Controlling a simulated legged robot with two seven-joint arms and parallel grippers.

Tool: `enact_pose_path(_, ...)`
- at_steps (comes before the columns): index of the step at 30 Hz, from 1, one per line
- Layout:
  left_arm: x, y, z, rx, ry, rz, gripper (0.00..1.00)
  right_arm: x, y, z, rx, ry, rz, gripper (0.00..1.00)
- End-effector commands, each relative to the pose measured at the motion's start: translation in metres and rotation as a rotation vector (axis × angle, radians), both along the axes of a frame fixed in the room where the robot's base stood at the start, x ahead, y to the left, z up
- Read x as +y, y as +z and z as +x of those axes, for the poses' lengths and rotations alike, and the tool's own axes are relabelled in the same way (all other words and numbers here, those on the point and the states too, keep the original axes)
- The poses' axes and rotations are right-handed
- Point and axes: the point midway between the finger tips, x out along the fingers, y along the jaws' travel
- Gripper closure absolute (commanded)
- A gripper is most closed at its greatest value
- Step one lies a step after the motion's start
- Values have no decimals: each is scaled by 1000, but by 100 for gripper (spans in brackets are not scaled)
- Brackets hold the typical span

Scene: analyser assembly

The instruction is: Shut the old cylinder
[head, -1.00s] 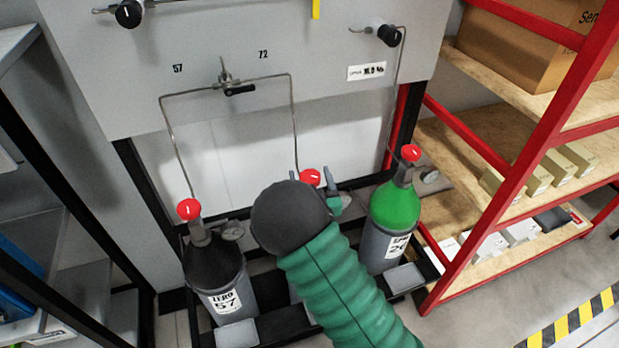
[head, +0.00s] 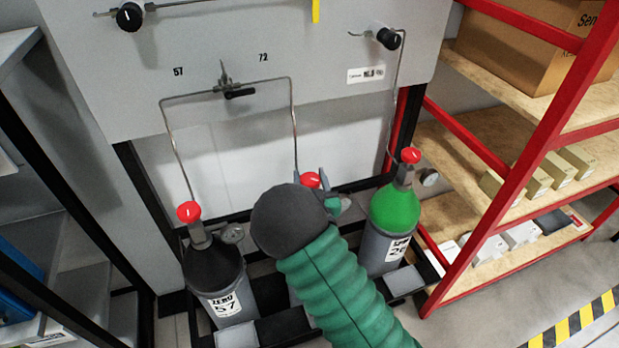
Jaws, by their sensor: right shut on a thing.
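Three gas cylinders stand in a row under a grey panel. The left cylinder (head: 217,270) is grey with a black top, a "ZERO 57" label and a red valve knob (head: 189,212). The middle cylinder is almost wholly hidden behind my right arm; its red valve knob (head: 311,180) shows above my wrist. The right cylinder (head: 395,209) has a green top and a red knob (head: 411,156). My right gripper (head: 315,182) is shut on the middle red knob, its fingers partly hidden by my wrist. My left gripper is out of view.
The panel (head: 350,105) carries thin pipes, a small changeover valve (head: 229,90) between "57" and "72", and black knobs (head: 130,15). A red-framed shelf (head: 520,165) with boxes stands close on the right. A grey rack (head: 80,270) stands on the left.

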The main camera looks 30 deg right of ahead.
Motion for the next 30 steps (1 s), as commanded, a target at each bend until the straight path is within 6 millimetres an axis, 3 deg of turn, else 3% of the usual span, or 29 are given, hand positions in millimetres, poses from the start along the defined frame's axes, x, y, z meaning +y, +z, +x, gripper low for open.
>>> enact_pose_path(11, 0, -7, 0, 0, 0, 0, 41, 2, -1, 1, -2, -162, 3, 89)
enact_pose_path(30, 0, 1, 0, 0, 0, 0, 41, 1, -1, 0, 2, -678, 2, 89)
